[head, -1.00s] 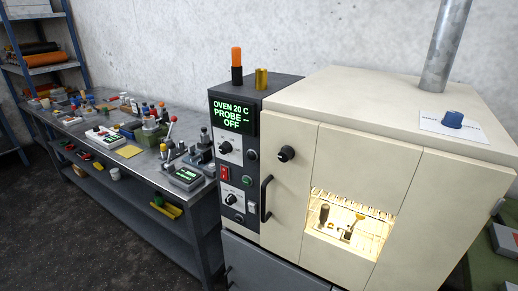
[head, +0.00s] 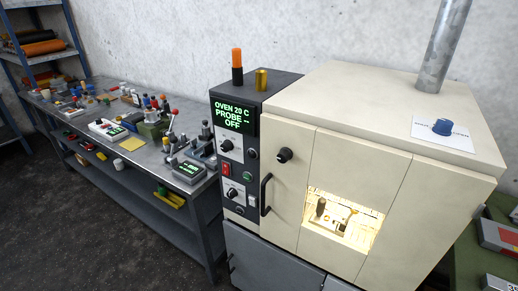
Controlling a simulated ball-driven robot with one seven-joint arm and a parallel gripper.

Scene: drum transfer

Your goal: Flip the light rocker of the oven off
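The cream oven (head: 385,120) stands at the right, its door shut. Its window (head: 343,222) glows warm yellow, so the light inside is on. A dark control panel on the oven's left front carries a display (head: 234,117) reading "OVEN 20 C PROBE -- OFF". Below it are a black knob (head: 226,146), a red rocker (head: 226,169), a green button (head: 249,180) and a second knob (head: 232,193). Small dark controls sit near the panel's bottom. The labels are too small to read, so I cannot tell which control is the light rocker. My gripper is not in view.
The door handle (head: 265,194) juts out right of the panel. A cluttered metal workbench (head: 135,155) runs along the wall at the left. An orange-and-black stack light (head: 237,66) and a blue knob (head: 442,127) on a white card stand on the oven. Dark floor is clear at front left.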

